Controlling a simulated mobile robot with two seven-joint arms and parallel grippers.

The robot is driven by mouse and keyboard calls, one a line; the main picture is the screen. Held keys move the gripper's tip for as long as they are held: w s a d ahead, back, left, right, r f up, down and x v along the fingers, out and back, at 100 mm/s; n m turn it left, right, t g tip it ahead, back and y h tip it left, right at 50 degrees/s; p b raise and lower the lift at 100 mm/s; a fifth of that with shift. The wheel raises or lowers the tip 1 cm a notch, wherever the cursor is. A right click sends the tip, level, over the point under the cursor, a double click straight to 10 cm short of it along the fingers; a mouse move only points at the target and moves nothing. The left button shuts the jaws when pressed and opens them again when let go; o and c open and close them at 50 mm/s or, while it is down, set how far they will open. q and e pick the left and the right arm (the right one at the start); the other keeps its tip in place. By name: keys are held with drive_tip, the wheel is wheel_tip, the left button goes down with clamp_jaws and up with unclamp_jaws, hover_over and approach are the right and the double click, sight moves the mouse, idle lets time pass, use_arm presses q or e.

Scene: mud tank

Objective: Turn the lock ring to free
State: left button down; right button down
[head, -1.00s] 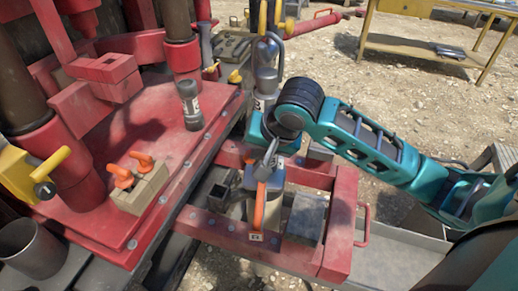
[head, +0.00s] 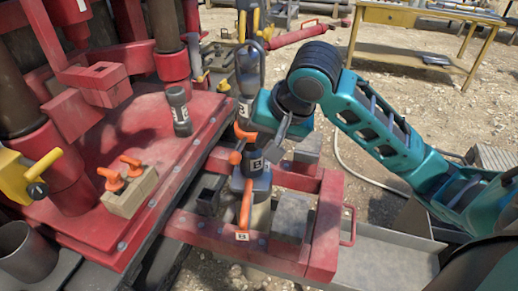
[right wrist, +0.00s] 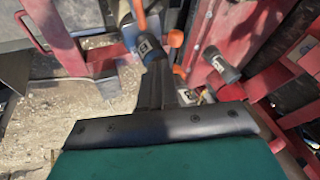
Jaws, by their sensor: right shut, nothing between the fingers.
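A dark collar marked B (head: 255,164), with two orange knobs (head: 243,133), stands upright on the red frame; it may be the lock ring. The collar also shows in the right wrist view (right wrist: 148,46), just past the fingertips. An orange lever (head: 246,205) hangs below it, down to a small B tag on the frame. My right gripper (head: 272,152) is shut and empty, close beside the collar on its right. I cannot tell whether it touches. The fingers also show in the right wrist view (right wrist: 155,85). My left gripper is out of view.
A red deck (head: 150,150) at the left holds a dark cylinder (head: 178,110) and a tan block (head: 128,190) with orange handles. A grey block (head: 292,215) sits on the red frame (head: 325,225). A yellow table (head: 430,20) stands on open gravel behind.

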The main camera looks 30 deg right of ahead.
drive_tip(key=shift+v, duration=2.05)
drive_tip(key=shift+a, duration=0.2)
drive_tip(key=s+a+f+n+g, duration=0.15)
drive_tip(key=s+f+n, duration=0.35)
drive_tip(key=s+f, duration=0.5)
drive_tip(key=s+a+f+n+g, duration=0.15)
drive_tip(key=s+f+n, duration=0.25)
drive_tip(key=s+f, duration=0.55)
drive_tip(key=w+a+f+t+y, duration=0.1)
drive_tip(key=w+a+f+t, duration=0.2)
drive_tip(key=w+f+t, duration=0.5)
drive_tip(key=shift+w+f+n, duration=0.3)
drive_tip(key=shift+w+f, duration=0.75)
drive_tip(key=shift+f, duration=0.45)
